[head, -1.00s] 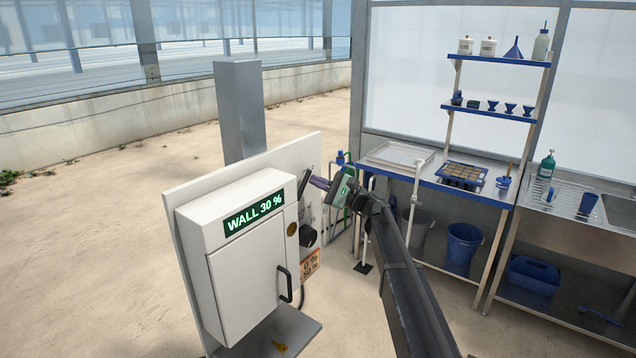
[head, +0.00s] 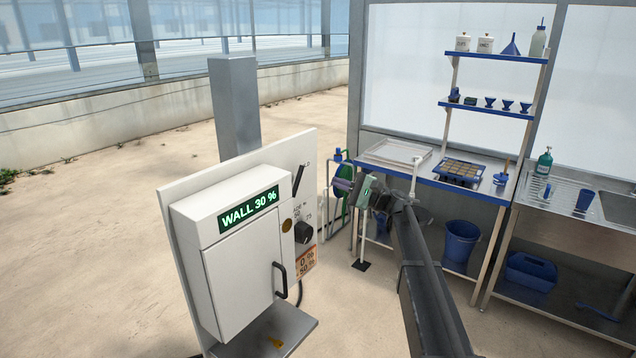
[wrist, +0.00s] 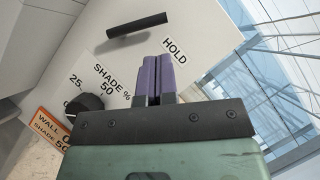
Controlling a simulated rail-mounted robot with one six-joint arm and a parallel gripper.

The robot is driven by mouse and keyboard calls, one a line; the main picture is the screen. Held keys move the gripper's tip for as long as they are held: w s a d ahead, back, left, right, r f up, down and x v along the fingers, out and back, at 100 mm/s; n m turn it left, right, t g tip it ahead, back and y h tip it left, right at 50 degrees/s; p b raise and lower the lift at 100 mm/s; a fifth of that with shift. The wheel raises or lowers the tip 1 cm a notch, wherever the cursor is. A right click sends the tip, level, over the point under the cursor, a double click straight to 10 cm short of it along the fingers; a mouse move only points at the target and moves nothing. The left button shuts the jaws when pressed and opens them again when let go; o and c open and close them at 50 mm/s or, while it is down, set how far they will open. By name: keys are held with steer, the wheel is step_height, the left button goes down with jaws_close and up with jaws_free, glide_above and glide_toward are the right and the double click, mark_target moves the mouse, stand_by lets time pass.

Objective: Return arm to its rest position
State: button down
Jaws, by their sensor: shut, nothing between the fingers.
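My gripper (head: 345,185) is at the end of my arm, to the right of the white control cabinet and apart from its panel in the head view. In the wrist view its purple fingers (wrist: 157,78) are together with nothing between them. They point toward the panel (wrist: 60,50), which carries a black lever (wrist: 137,25) near the word HOLD and a black knob (wrist: 84,107) by the SHADE % scale. In the head view the lever (head: 299,180) leans slightly and the knob (head: 303,232) sits below it. The cabinet display (head: 249,209) reads WALL 30 %.
A steel bench (head: 440,176) with a white tray (head: 396,153) and a seedling tray (head: 459,172) stands behind my arm. A sink counter (head: 565,195) is at the right. The floor at the left is open.

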steer(key=w+b+v, duration=0.1)
steer(key=v, duration=0.5)
steer(key=s+f+n+g+h, duration=0.2)
steer(key=s+f+n+h, duration=0.3)
steer(key=s+f+h, duration=1.1)
steer(key=s+d+f+n+h, duration=0.1)
steer(key=s+d+f+h, duration=0.1)
steer(key=s, duration=0.9)
steer(key=s+d+f+n+g+h, duration=0.1)
steer(key=s+d+f+h, duration=0.2)
steer(key=s, duration=0.8)
steer(key=shift+f+n+h, duration=0.3)
steer(key=shift+f, duration=0.3)
